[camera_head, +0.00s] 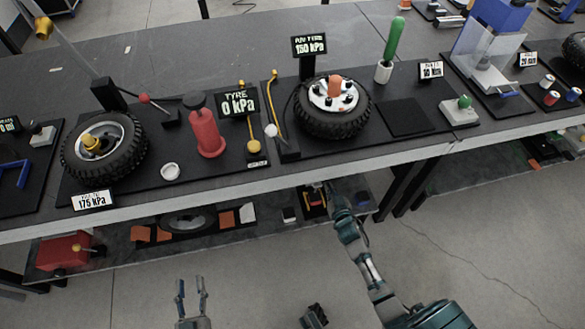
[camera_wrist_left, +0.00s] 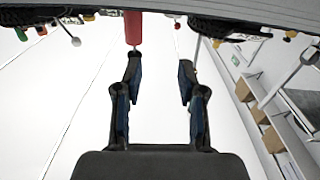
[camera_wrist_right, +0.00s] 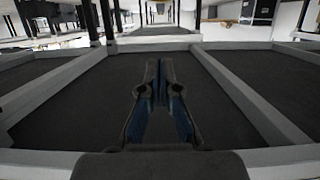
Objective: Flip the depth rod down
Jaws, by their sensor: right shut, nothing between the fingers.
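No part is clearly labelled as a depth rod. Between the red cylinder (camera_head: 206,133) and the right tyre (camera_head: 335,122), a slim yellow rod (camera_head: 242,100) stands over a round yellow base (camera_head: 254,146). Beside it is another yellow rod (camera_head: 273,88), with a pale ball (camera_head: 271,131) near its lower end. I cannot tell which is meant. My left gripper (camera_head: 190,285) is open and empty, in front of the bench and clear of it. My right gripper (camera_head: 318,187) is shut and empty at the bench's front edge, below the top; its closed fingers also show in the right wrist view (camera_wrist_right: 158,75).
The bench's pale front edge (camera_head: 225,187) runs across the scene. A lower shelf (camera_head: 140,258) holds more parts. The floor in front is open.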

